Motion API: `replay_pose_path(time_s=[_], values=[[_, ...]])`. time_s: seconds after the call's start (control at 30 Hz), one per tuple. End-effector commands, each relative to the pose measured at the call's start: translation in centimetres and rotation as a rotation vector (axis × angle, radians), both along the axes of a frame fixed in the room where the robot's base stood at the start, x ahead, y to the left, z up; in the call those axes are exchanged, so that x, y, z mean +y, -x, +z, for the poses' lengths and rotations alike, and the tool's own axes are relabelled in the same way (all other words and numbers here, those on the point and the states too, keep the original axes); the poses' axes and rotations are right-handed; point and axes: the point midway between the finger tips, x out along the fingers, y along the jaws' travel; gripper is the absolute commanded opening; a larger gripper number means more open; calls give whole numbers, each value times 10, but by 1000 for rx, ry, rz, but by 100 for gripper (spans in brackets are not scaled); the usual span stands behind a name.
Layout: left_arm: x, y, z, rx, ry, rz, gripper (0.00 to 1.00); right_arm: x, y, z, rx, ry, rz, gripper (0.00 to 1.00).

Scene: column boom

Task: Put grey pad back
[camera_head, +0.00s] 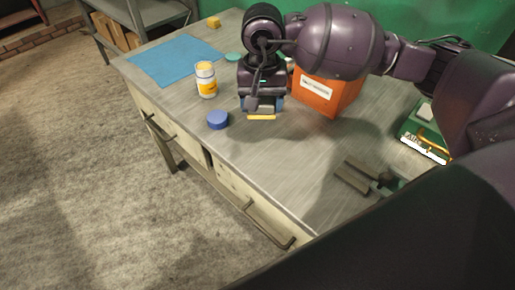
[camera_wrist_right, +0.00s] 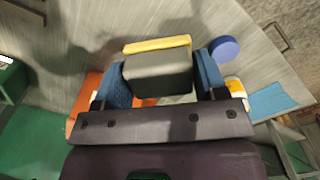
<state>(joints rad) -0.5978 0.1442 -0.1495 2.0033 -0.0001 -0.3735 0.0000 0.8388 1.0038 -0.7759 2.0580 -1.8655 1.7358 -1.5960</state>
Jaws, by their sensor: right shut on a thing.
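My right gripper (camera_head: 263,105) is shut on the grey pad, a dark grey block with a yellow layer on its lower face. In the right wrist view the grey pad (camera_wrist_right: 157,72) sits between the two blue fingertips of the right gripper (camera_wrist_right: 161,78). In the head view the gripper hides most of the pad; its yellow layer shows just above the workbench (camera_head: 285,165). I cannot tell whether the pad touches the bench. A green tray (camera_head: 408,128) with a white label stands at the right, partly hidden by my arm. My left gripper is not in view.
An orange box (camera_head: 322,100) stands close right of the gripper. A white-and-yellow jar (camera_head: 206,84) and blue lid (camera_head: 217,119) are left of it. A dark-knobbed metal object (camera_head: 355,178) lies near the front.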

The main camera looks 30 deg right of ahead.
Motion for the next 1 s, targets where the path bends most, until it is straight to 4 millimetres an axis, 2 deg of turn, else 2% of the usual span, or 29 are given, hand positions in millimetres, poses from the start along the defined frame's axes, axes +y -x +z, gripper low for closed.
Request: replay_pose_path(time_s=[0.03, 0.2, 0.37, 0.47, 1.0], values=[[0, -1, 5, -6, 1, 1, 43, -4, -1, 14, -3, -2, -74, 46], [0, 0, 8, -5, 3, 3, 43, -14, -2, 39, 2, -4, -284, 46], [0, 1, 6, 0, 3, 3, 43, -18, -2, 45, 6, -4, -372, 46], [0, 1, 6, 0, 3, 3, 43, -19, -2, 33, 9, -3, -383, 46], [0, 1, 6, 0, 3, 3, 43, -19, -2, -82, 10, -4, -380, 46]])
